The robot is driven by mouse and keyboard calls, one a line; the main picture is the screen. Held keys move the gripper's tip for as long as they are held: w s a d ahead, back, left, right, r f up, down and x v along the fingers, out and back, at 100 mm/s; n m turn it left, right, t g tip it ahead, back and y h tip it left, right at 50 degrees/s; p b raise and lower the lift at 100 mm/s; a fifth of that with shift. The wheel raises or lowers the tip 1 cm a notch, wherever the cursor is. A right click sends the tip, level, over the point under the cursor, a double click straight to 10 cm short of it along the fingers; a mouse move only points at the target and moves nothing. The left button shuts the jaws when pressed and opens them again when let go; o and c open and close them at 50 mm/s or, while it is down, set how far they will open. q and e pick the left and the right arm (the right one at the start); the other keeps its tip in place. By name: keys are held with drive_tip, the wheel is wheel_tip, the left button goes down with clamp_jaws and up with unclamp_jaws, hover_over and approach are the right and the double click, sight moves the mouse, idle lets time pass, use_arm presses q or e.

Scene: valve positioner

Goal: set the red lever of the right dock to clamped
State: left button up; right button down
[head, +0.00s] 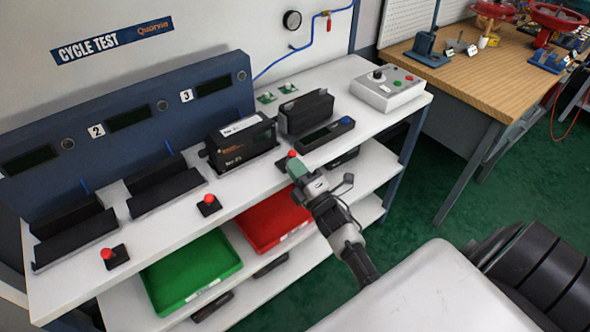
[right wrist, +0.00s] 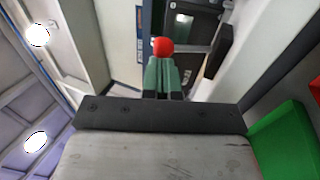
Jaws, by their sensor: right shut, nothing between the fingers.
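The right dock, below the number 3 label (head: 186,96), holds a black positioner (head: 240,146) with a white top label. The dock's red lever knob (head: 292,154) shows just past the fingertips of my right gripper (head: 296,167). In the right wrist view, the red knob (right wrist: 162,46) stands right at the tips of the green fingers of my right gripper (right wrist: 161,68). The fingers are together with nothing between them. I cannot tell whether they touch the knob. My left gripper is not in view.
Two other docks have red levers (head: 208,205) (head: 107,254). A second black device (head: 306,112), a black tool (head: 325,135) and a grey control box (head: 388,88) are on the white bench top. A green tray (head: 222,252) and a red tray (head: 285,236) sit on the shelf below.

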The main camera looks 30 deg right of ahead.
sight(290, 155)
drive_tip(key=r+g+p, duration=0.1)
drive_tip(key=p, duration=0.2)
drive_tip(key=w+r+g+p, duration=0.1)
drive_tip(key=p, duration=0.2)
drive_tip(key=r+g+p, duration=0.1)
drive_tip(key=g+p, duration=0.1)
drive_tip(key=p, duration=0.1)
drive_tip(key=shift+w, duration=0.3)
drive_tip(key=shift+w+a+f+p, duration=0.1)
drive_tip(key=shift+w+p, duration=0.15)
drive_tip(key=shift+p, duration=0.2)
drive_tip(key=shift+w, duration=0.5)
drive_tip(key=shift+f, duration=0.1)
